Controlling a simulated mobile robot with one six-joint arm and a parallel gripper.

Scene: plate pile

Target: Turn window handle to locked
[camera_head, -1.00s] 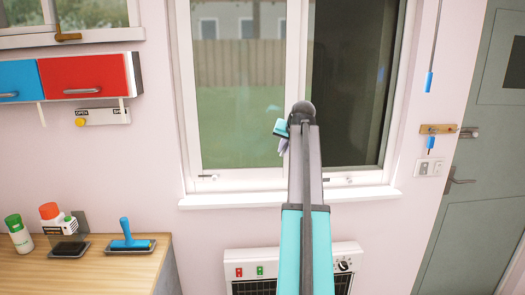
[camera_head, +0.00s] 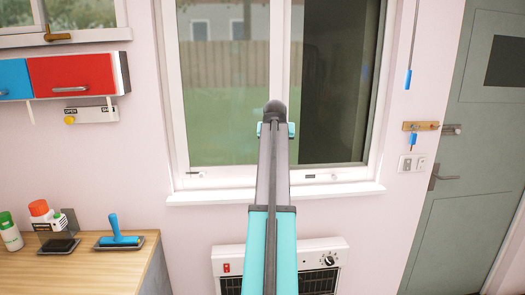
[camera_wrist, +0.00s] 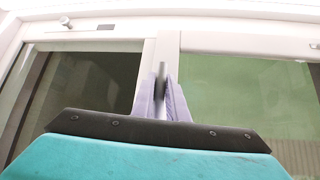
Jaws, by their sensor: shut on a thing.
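The window (camera_head: 282,60) has a white frame, with a green-looking pane on the left and a dark pane on the right of its central post. In the wrist view my gripper (camera_wrist: 161,92) has its two pale purple fingers closed around a slim grey window handle (camera_wrist: 162,70) at the central post (camera_wrist: 176,45). The panes appear swapped there, so that view looks turned over. In the head view my arm hides the handle and the fingers; only teal wrist edges show. The handle's exact angle is hard to tell.
A white sill (camera_head: 190,198) runs below the window, with a heater (camera_head: 325,262) under it. A counter (camera_head: 150,250) with bottles and a blue-handled tool (camera_head: 119,233) is at lower left. A red and blue cabinet (camera_head: 70,75) hangs left. A grey-green door (camera_head: 475,140) is at right.

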